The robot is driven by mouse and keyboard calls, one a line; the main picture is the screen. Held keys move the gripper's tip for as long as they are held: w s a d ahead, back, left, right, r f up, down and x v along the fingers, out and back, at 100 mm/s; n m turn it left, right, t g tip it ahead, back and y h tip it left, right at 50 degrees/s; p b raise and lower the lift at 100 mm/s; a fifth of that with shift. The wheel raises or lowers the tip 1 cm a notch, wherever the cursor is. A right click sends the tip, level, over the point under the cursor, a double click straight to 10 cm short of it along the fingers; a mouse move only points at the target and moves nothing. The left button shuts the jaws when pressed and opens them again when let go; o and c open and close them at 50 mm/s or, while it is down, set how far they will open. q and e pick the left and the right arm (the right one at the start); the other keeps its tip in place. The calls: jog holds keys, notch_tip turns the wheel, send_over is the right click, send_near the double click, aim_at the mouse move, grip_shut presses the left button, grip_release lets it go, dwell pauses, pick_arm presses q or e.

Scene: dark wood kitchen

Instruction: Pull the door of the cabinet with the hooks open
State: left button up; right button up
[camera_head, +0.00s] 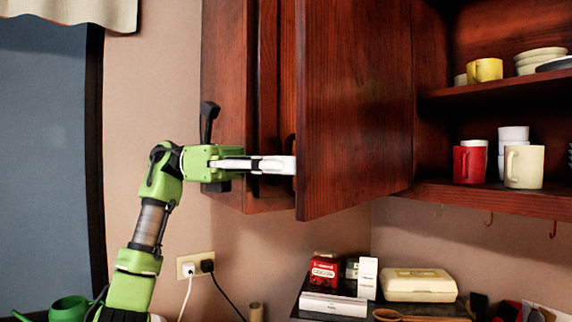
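The cabinet with the hooks (519,197) is at the right, with small hooks (488,218) under its bottom board. Its dark wood door (353,110) stands swung well out, and the shelves show. The door's free edge is on the left, nearer to me. A dark handle (290,146) shows just past this edge, mostly hidden. My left gripper (284,165) is at the edge beside the handle, its pale fingers pointing right. Whether the fingers close on the handle is hidden. My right gripper is not in view.
Shelves hold a red mug (469,163), a cream mug (523,167), a yellow mug (485,70) and stacked dishes (540,55). Another cabinet body (228,70) is behind my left gripper. Below are a cream box (418,285), a red box (325,270) and a wall outlet (195,265).

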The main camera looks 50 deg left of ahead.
pick_arm(q)
jog(key=shift+a, duration=0.1)
jog(key=v, duration=1.2)
jog(key=shift+r, duration=0.15)
dwell(0.6)
